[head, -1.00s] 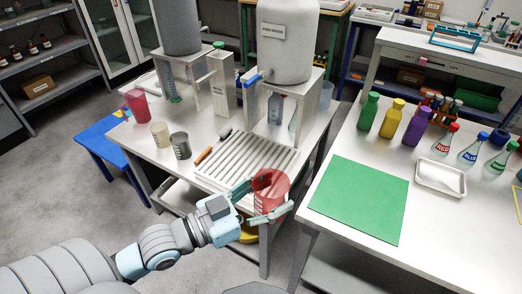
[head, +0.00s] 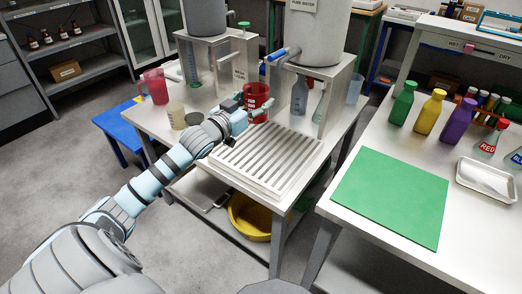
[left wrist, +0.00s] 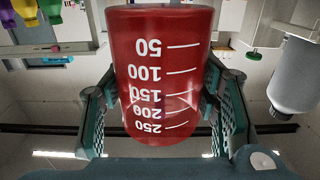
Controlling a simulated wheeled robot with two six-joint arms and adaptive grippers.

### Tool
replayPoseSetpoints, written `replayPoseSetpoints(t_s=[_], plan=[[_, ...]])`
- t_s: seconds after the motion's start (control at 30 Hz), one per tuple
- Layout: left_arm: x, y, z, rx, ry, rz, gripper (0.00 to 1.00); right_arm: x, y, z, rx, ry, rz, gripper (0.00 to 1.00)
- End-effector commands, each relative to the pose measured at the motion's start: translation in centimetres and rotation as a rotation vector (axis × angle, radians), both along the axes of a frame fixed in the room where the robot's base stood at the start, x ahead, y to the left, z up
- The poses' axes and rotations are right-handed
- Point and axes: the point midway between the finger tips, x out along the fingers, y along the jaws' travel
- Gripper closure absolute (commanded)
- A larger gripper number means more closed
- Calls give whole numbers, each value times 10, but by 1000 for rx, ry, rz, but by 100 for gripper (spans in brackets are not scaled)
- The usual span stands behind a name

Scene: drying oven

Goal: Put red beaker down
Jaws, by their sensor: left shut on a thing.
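The red beaker (head: 257,97) with white marks is in my left gripper (head: 248,106), whose teal fingers hold it from both sides. It looks about upright in the head view, above the slatted white rack (head: 265,160), between the two dispenser stands. I cannot tell whether its base touches anything. In the left wrist view the beaker (left wrist: 162,75) fills the middle, its 50 to 250 scale showing inverted, with a finger at each side. My right gripper is not in view.
Close by are the pure water dispenser (head: 312,38) with its blue tap and the grey dispenser (head: 207,18). A pink jug (head: 155,87), a cream beaker (head: 177,117) and a grey cup (head: 194,119) stand at left. The rack top is clear. A green mat (head: 392,195) lies at right.

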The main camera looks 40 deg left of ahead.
Motion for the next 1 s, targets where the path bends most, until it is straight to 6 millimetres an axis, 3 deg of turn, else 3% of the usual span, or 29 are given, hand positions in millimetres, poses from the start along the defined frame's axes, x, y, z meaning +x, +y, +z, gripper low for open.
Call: replayPoseSetpoints(t_s=[0.03,0.2,0.33,0.5,0.57,0.97,1.0], plan=[[0,0,-29,-5,5,1,67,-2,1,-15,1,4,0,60],[0,-1,-93,-3,2,-1,67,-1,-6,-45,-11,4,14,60],[0,-1,-114,-1,0,-2,67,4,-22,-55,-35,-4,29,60],[0,-1,-142,-1,2,-1,67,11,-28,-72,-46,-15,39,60],[0,-1,-155,-2,1,-2,67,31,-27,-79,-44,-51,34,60],[0,-1,-158,0,0,-2,67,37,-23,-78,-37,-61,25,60],[0,-1,-158,0,1,-2,39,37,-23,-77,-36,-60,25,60]])
